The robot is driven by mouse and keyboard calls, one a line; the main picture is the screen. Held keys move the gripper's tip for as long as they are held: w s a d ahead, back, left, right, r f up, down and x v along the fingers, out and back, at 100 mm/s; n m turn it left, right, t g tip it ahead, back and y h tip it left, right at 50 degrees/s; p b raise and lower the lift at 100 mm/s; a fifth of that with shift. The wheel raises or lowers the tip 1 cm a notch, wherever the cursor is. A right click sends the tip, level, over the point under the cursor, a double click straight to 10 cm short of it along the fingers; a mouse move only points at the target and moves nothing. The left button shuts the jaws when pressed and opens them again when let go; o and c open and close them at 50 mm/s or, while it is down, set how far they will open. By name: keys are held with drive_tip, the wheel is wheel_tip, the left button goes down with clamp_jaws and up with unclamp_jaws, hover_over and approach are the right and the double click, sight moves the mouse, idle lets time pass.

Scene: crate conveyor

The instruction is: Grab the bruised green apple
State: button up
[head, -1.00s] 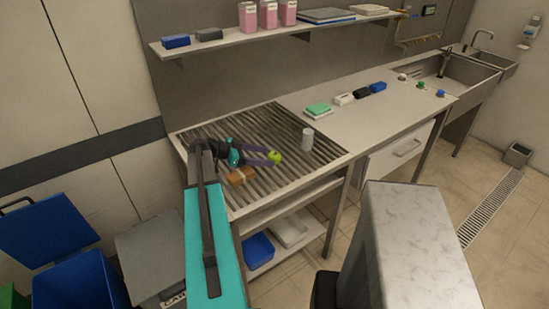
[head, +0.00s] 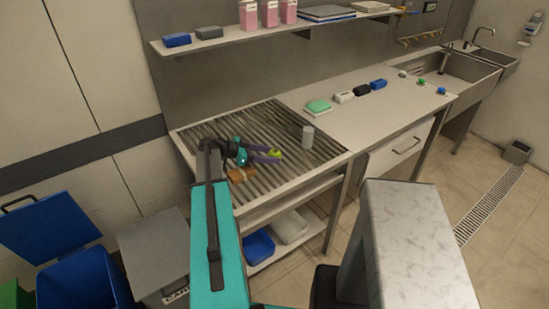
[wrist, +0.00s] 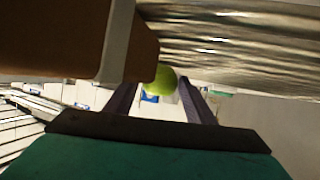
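The green apple (head: 274,152) is on the ribbed rack, near its right half. A bruise cannot be made out at this size. My gripper (head: 272,155) is low over the rack, its two purple fingers reaching right on either side of the apple. The nearer finger hides the apple's lower part in the head view. In the wrist view the apple (wrist: 160,80) shows between the ends of the two fingers. The fingers look spread apart; whether they touch the apple is not clear.
A brown box (head: 241,174) with a pale band lies beside my gripper and fills the upper left of the wrist view (wrist: 60,40). A grey cylinder (head: 308,136) stands right of the apple. The rack's back part is clear.

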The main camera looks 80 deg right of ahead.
drive_tip(key=c, duration=0.6)
drive_tip(key=shift+c, duration=0.2)
drive_tip(key=shift+r, duration=0.15)
drive_tip(key=shift+r+b, duration=0.85)
drive_tip(key=shift+r, duration=0.15)
drive_tip(key=w+a+b, duration=0.1)
drive_tip(key=a, duration=0.3)
drive_tip(key=w+a+r+b, duration=0.1)
drive_tip(key=w+a+b, duration=0.1)
drive_tip(key=a, duration=0.3)
drive_tip(key=w+a+r+b, duration=0.1)
drive_tip(key=w+a+b, duration=0.1)
drive_tip(key=a, duration=0.3)
drive_tip(key=shift+a+r, duration=0.2)
drive_tip(key=shift+r, duration=0.05)
drive_tip(key=shift+w+a+r+b, duration=0.1)
drive_tip(key=shift+a+b, duration=0.25)
drive_tip(key=shift+a, duration=0.05)
